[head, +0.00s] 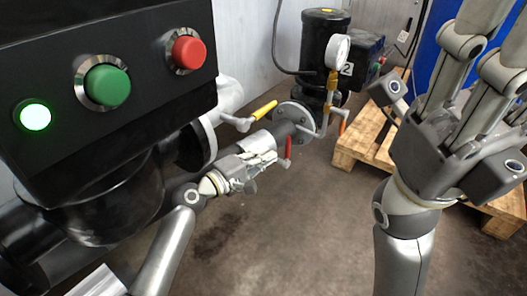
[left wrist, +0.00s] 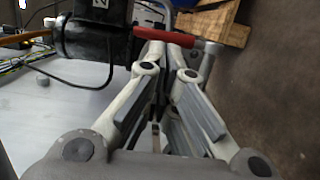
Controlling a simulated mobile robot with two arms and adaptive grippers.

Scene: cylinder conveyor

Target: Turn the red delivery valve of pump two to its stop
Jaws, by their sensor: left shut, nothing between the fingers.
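The red valve handle (head: 288,148) sits on the pipe just past the flange in the head view, hanging down. My left gripper (head: 271,159) is shut and empty, with its fingertips close to the handle's left side. In the left wrist view the red handle (left wrist: 163,34) lies across the tips of the left fingers (left wrist: 170,42); I cannot tell if they touch. Pump two (head: 323,42) is the black unit marked 2 at the back, also in the left wrist view (left wrist: 88,40). My right gripper is raised at the right; its fingertips are cut off.
A black control box (head: 130,60) with green and red buttons fills the upper left. A yellow handle (head: 265,109), a pressure gauge (head: 337,50) and an orange handle (head: 343,121) are near the pipe. A wooden pallet (head: 362,143) lies behind. The floor in front is clear.

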